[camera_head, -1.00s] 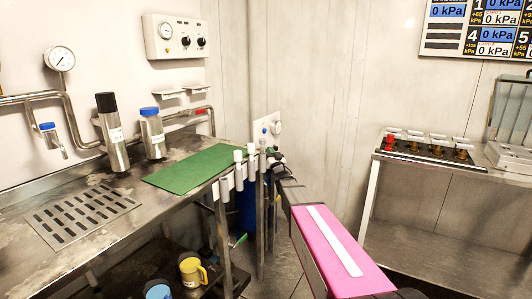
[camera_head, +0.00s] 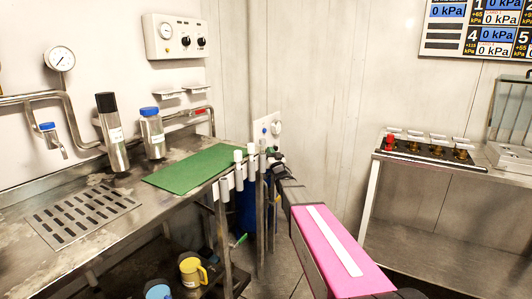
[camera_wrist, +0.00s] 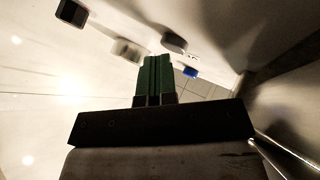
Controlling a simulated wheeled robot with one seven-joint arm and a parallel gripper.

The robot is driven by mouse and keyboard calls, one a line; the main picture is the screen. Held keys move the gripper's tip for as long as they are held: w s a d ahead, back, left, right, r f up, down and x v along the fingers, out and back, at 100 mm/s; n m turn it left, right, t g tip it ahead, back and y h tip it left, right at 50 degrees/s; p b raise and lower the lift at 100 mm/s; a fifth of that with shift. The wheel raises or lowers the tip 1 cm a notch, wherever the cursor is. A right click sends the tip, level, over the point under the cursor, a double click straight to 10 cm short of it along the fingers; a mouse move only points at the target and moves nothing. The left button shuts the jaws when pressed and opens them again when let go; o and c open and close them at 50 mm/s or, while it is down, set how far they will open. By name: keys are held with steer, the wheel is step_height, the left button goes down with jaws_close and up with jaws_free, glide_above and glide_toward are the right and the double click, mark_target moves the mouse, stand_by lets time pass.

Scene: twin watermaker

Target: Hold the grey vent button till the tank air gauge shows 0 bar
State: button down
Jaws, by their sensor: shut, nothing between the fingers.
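My gripper (camera_wrist: 154,58) is shut and empty; its two green fingers lie together in the wrist view. In the head view my arm reaches to the back corner, with the gripper end (camera_head: 272,153) just below a small white wall panel (camera_head: 265,128) that has a round fitting (camera_head: 277,128). In the wrist view a grey rounded part (camera_wrist: 173,42) lies just beyond the fingertips, to their right; I cannot tell whether it is the vent button or whether anything touches it. No gauge near the gripper can be read.
A steel counter (camera_head: 100,248) with a green mat (camera_head: 190,168) and bottles lies left of my arm. White-capped posts (camera_head: 238,157) stand at its edge close to the gripper. A wall gauge (camera_head: 60,58) and a control box (camera_head: 174,37) hang above. A blue container (camera_head: 246,208) stands below.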

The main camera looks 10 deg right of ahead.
steer(key=shift+s+a, duration=0.2)
steer(key=shift+a, duration=0.3)
stand_by(0.4)
steer(key=shift+s+d+f, duration=0.1)
steer(key=shift+s+d, duration=0.25)
steer(key=shift+s, duration=0.45)
steer(key=shift+s+d, duration=0.1)
steer(key=d, duration=0.1)
steer(key=s+d, duration=0.1)
steer(key=d, duration=0.1)
steer(key=s+d, duration=0.1)
steer(key=shift+s+d, duration=0.2)
steer(key=shift+d, duration=0.05)
steer(key=shift+w, duration=0.1)
